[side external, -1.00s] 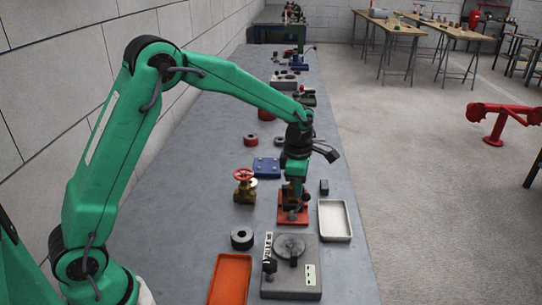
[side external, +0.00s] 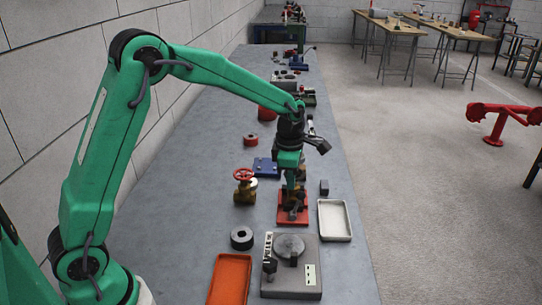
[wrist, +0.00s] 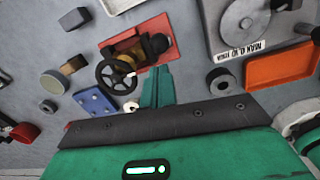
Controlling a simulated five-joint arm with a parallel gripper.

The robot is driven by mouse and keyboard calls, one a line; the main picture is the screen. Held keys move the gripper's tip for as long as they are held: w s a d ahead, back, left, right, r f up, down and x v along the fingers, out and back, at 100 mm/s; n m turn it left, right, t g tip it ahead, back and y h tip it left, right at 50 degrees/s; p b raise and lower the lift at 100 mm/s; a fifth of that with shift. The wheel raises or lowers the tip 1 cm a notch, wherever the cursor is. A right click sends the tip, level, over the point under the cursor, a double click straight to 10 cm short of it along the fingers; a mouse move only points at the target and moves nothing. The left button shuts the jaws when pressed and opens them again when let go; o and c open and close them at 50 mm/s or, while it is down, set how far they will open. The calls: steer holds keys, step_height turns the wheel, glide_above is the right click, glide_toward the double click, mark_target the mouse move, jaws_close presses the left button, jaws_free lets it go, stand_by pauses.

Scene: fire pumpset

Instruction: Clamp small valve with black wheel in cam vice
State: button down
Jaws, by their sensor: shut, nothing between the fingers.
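The small valve with the black wheel (wrist: 116,75) has a brass body (wrist: 131,48) and sits in the red cam vice (wrist: 162,24). A dark round part of the vice (wrist: 157,43) shows beside the brass body. In the side external view, the cam vice (side external: 294,220) is on the bench, and my gripper hides part of the valve. My gripper (wrist: 158,72) is shut and empty, with its fingertips close beside the black wheel. I cannot tell whether they touch it, or whether the vice grips the valve. My gripper (side external: 289,182) points downward above the vice.
A valve with a red wheel (side external: 244,175) stands left of the vice. A white tray (side external: 335,220) lies at right, a blue plate (side external: 266,167) behind. A black ring (side external: 242,238), an orange tray (side external: 230,280) and a grey plate with a disc (side external: 291,285) are in front.

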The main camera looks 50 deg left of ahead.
steer(key=w+d+r, duration=0.5)
steer(key=r, duration=0.1)
steer(key=shift+d, duration=0.3)
stand_by(0.4)
steer(key=s+a+r+m+t, duration=0.1)
steer(key=s+a+r+m, duration=0.1)
steer(key=s+r+m, duration=0.5)
steer(key=s+a+r+m+t, duration=0.1)
steer(key=s+a+r+m, duration=0.2)
steer(key=s+m, duration=0.45)
steer(key=s+a+f+m+t, duration=0.2)
steer(key=s+m, duration=0.8)
steer(key=s, duration=0.7)
steer(key=shift+s+a+f+m+t, duration=0.15)
steer(key=shift+a+f+m+t, duration=0.05)
steer(key=shift+f+m+t, duration=0.2)
